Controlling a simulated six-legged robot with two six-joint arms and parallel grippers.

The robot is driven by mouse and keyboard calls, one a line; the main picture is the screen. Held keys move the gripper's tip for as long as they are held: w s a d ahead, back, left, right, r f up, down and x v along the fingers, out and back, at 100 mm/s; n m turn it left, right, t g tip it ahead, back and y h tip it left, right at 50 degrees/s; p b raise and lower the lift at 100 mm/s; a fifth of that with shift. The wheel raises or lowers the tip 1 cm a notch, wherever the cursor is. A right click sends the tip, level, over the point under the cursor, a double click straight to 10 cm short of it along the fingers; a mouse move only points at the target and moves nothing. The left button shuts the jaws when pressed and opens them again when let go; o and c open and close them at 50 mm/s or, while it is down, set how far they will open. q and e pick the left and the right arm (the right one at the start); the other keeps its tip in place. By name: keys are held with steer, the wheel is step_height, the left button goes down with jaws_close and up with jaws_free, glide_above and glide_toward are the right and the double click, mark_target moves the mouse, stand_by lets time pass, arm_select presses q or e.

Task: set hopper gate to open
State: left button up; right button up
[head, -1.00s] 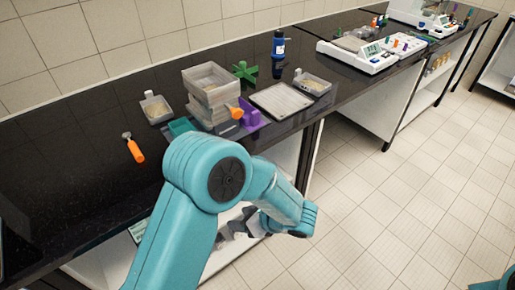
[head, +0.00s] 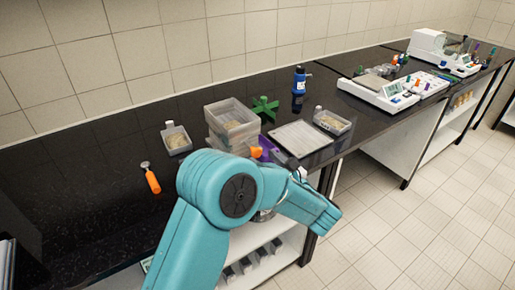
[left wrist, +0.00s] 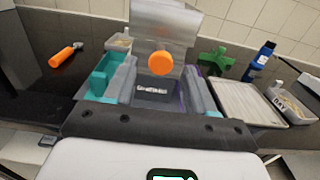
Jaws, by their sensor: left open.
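The shaker is a stack of clear grey boxes (head: 232,122) near the middle of the black bench in the head view. In the left wrist view the round orange knob (left wrist: 160,63) stands in front of a grey metal plate (left wrist: 165,25). I cannot tell for sure which part is the hopper gate. My left gripper (left wrist: 160,80) is open, its grey fingers either side of the knob in the picture, apparently short of it. My left arm partly hides the shaker's front. My right gripper is out of view.
An orange-handled scoop (head: 152,181) lies left of the shaker. Small sample trays (head: 177,140) (head: 332,123), a green star-shaped piece (head: 264,107), a flat pale tray (head: 299,137) and a blue bottle (head: 300,82) stand around it. A white balance (head: 378,94) is farther right.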

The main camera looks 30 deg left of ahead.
mark_target(258, 153)
arm_select(q)
steer(key=x, duration=0.5)
steer(key=shift+p, duration=0.35)
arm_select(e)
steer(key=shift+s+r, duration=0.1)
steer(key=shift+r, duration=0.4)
arm_select(q)
jaws_close()
steer(key=shift+d, duration=0.1)
